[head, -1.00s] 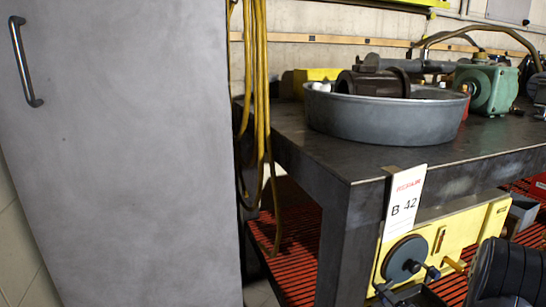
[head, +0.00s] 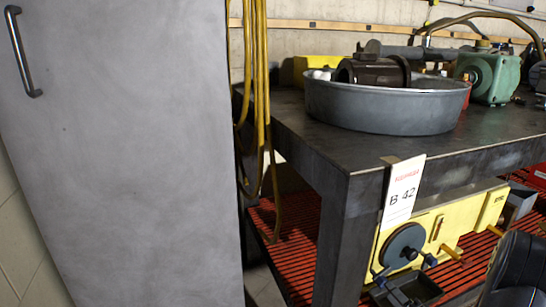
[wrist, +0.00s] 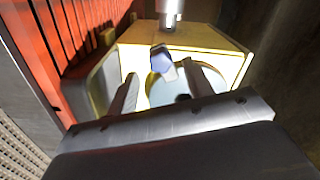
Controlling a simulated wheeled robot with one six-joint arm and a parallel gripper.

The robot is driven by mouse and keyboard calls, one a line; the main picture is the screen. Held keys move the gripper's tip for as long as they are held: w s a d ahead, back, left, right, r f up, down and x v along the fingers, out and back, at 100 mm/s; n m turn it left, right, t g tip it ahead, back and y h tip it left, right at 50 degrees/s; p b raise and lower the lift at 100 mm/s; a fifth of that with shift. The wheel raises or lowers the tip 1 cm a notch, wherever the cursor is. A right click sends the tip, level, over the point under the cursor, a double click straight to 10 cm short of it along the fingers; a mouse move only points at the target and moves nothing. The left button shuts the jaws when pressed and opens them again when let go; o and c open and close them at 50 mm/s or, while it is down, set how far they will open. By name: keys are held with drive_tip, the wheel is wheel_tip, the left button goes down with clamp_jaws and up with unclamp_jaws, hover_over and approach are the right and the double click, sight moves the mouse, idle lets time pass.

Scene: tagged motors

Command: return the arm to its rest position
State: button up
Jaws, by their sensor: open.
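My gripper (wrist: 158,88) shows in the wrist view with its two dark fingers apart and nothing visible between them. Beyond the fingers is a yellow machine (wrist: 205,42) with a pale round disc and a small knob. In the head view a dark, rounded part of my arm (head: 518,272) shows at the lower right edge. Small dark parts in front of the yellow machine's grey wheel there are hard to tell apart from the machine.
A dark metal bench (head: 330,145) carries a grey round pan (head: 385,112) and a green motor (head: 490,76). Below is a red slatted shelf (head: 285,235). A grey cabinet (head: 120,150) stands left, beside hanging yellow cables (head: 258,80).

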sight(382, 283)
drive_tip(key=b+x, duration=0.1)
drive_tip(key=x, duration=0.4)
drive_tip(key=shift+w+a, duration=0.1)
drive_tip(key=shift+w, duration=0.15)
drive_tip(key=m, duration=0.3)
drive_tip(key=shift+m, duration=2.1)
